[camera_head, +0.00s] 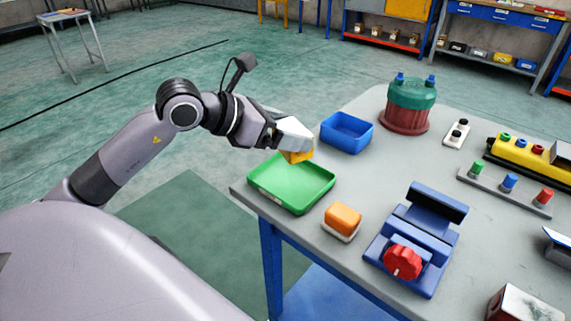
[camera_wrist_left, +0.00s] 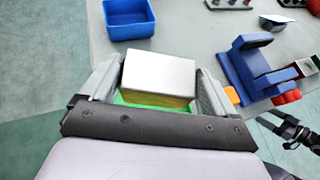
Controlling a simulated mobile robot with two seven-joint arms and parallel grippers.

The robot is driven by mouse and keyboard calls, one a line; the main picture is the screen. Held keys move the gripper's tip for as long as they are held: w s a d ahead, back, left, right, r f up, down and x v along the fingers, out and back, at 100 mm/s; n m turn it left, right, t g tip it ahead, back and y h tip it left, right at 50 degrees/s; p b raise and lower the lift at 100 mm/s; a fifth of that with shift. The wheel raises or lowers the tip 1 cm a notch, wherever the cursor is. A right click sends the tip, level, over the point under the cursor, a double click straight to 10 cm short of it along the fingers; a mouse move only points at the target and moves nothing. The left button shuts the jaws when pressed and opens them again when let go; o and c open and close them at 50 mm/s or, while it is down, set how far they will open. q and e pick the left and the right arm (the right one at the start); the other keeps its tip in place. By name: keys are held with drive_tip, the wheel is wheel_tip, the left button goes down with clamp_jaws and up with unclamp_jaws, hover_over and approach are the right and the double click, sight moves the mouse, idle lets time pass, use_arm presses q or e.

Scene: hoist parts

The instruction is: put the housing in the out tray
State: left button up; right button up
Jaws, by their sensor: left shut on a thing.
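My left gripper (camera_head: 294,146) is shut on a yellow block with a pale metallic top, which I take as the housing (camera_head: 297,157). In the left wrist view the housing (camera_wrist_left: 158,76) sits between the two fingers. It is held above the green tray (camera_head: 290,200), which I take as the out tray; it looks empty. Green tray edges show under the housing in the left wrist view (camera_wrist_left: 125,102). A dark jointed part, likely my right gripper (camera_wrist_left: 290,130), shows at the right of the left wrist view; its jaws are unclear.
A blue bin (camera_head: 347,133) stands behind the green tray. An orange block on a pale base (camera_head: 342,220) lies right of the tray. A blue vise with a red knob (camera_head: 415,240) and a green-and-red drum (camera_head: 408,108) stand farther right. The table's left edge is close to the tray.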

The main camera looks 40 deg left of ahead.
use_arm(q)
wheel_tip(320, 180, down, 4)
drive_tip(key=shift+r, duration=0.25)
wheel_tip(320, 180, down, 4)
drive_tip(key=shift+f, duration=0.25)
drive_tip(key=shift+f+b, duration=0.2)
drive_tip(key=shift+b, duration=0.15)
drive_tip(key=o, duration=1)
drive_tip(key=shift+o, duration=0.2)
drive_tip(key=shift+r, duration=0.15)
